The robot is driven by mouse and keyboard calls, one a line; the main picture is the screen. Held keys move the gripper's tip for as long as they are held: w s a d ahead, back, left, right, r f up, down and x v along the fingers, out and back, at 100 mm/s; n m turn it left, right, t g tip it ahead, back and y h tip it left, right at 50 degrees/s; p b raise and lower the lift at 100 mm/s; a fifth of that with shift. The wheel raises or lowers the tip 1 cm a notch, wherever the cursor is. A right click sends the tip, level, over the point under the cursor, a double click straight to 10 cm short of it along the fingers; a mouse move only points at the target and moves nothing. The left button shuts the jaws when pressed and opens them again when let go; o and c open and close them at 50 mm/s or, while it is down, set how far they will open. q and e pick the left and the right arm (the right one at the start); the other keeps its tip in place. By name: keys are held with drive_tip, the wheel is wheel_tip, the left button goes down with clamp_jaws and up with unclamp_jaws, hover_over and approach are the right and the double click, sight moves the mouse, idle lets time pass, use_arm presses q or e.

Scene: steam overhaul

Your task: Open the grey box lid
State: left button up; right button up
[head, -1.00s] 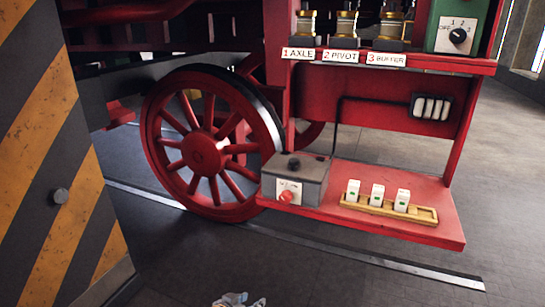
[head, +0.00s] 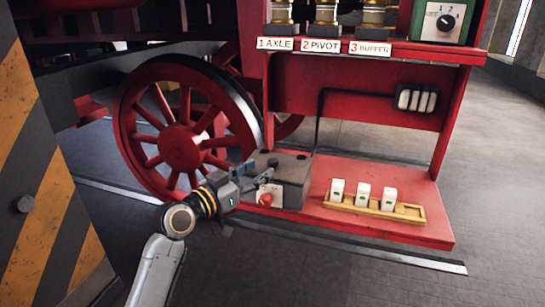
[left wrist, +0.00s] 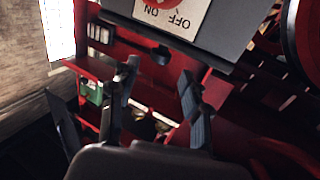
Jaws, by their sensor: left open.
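The grey box (head: 295,178) sits at the left end of the low red shelf, with its lid down. A dark knob (head: 273,162) stands on its top, and a pale plate with a red switch (head: 265,199) is on its front. My left gripper (head: 257,173) is open and empty at the box's front left corner, overlapping part of it. In the left wrist view the box (left wrist: 225,42) appears upside down with its ON/OFF plate (left wrist: 172,14). The dark knob (left wrist: 160,55) appears between my open fingertips (left wrist: 158,73); contact cannot be told. My right gripper is out of view.
A wooden rack (head: 405,213) with several white fuse-like blocks lies right of the box. A red spoked wheel (head: 180,148) stands close on the left. The upper red shelf (head: 400,50) overhangs behind. A striped panel (head: 35,200) stands at far left.

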sight(269, 163)
use_arm(q)
drive_tip(key=p+x, duration=0.1)
drive_tip(key=x, duration=0.5)
drive_tip(key=shift+w+d, duration=0.2)
drive_tip(key=shift+w, duration=0.05)
clamp_jaws()
